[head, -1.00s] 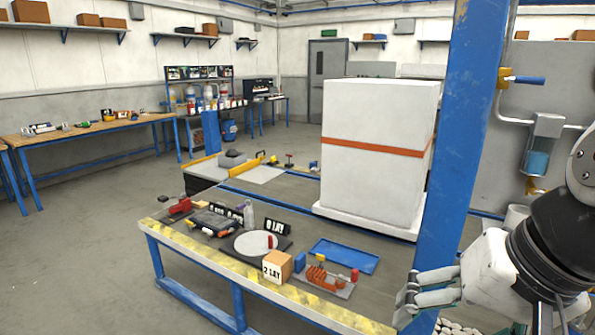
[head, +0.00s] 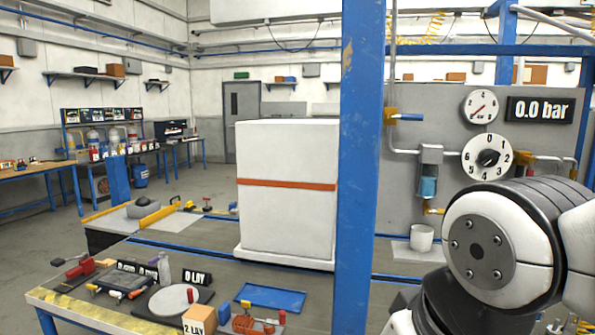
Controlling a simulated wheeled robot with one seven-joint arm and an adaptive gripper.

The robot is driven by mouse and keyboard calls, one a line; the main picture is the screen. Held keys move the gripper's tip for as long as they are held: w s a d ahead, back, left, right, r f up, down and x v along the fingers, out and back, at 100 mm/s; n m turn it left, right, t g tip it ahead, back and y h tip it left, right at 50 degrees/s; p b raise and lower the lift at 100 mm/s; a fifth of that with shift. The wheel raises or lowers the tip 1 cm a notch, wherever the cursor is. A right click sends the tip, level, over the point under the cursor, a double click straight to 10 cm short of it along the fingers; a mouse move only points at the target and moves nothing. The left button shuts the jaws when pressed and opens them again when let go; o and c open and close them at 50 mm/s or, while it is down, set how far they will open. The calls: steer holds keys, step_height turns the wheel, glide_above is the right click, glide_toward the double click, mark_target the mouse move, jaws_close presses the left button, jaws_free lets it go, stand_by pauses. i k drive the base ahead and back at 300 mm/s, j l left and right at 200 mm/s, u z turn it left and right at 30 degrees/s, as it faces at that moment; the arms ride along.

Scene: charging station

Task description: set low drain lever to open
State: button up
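A grey panel (head: 395,175) stands behind the blue post at the right. On it, a valve with a blue lever (head: 408,117) sits upper left, its lever pointing right. Below the filter with the blue bowl (head: 428,187) is a small brass-yellow fitting (head: 434,211), low on the panel; it may be the low drain. I cannot make out a separate lever or its setting there. My arm is in front of the lower right of the panel. The fingers of my gripper are below the picture's edge, so their state is hidden.
A blue post (head: 359,170) stands between the white crate (head: 288,220) and the panel. A white cup (head: 421,238) stands below the brass fitting. A dial (head: 487,158), a gauge (head: 480,107) and a "0.0 bar" display (head: 540,109) are at the right. The front bench holds small items.

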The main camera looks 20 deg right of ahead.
mark_target(445, 212)
steer(key=z, duration=1)
